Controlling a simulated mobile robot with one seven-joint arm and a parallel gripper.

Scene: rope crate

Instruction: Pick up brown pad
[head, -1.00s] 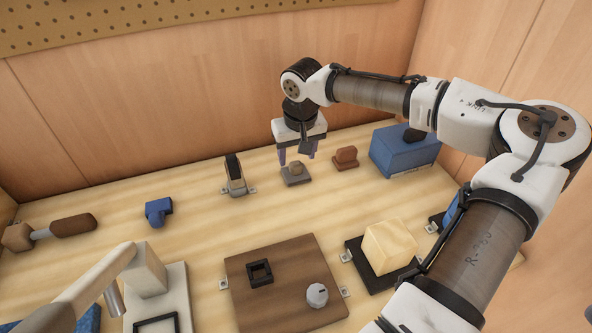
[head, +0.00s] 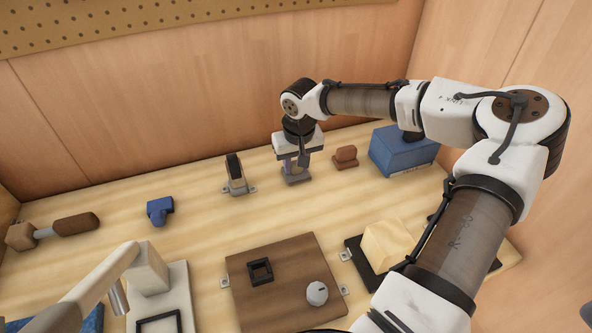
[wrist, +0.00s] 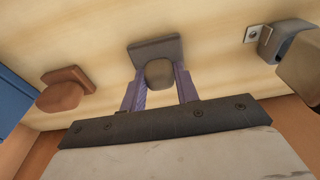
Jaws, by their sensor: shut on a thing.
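A grey-brown pad with a rounded knob (head: 296,180) lies on the wooden bench under my gripper (head: 296,165). In the wrist view the pad (wrist: 153,47) is a flat base with its knob (wrist: 159,74) between my two purple fingers (wrist: 160,80). My gripper is shut on the knob, and the base appears to rest on the bench. A second, reddish-brown pad with a knob (head: 345,157) stands just right of my gripper, untouched; it also shows at the left of the wrist view (wrist: 65,88).
A blue box (head: 402,155) stands to the right of the reddish-brown pad. A dark upright clip on a metal bracket (head: 235,175) is to the left. A brown board (head: 285,300) lies nearer. Wooden walls rise behind and to the right.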

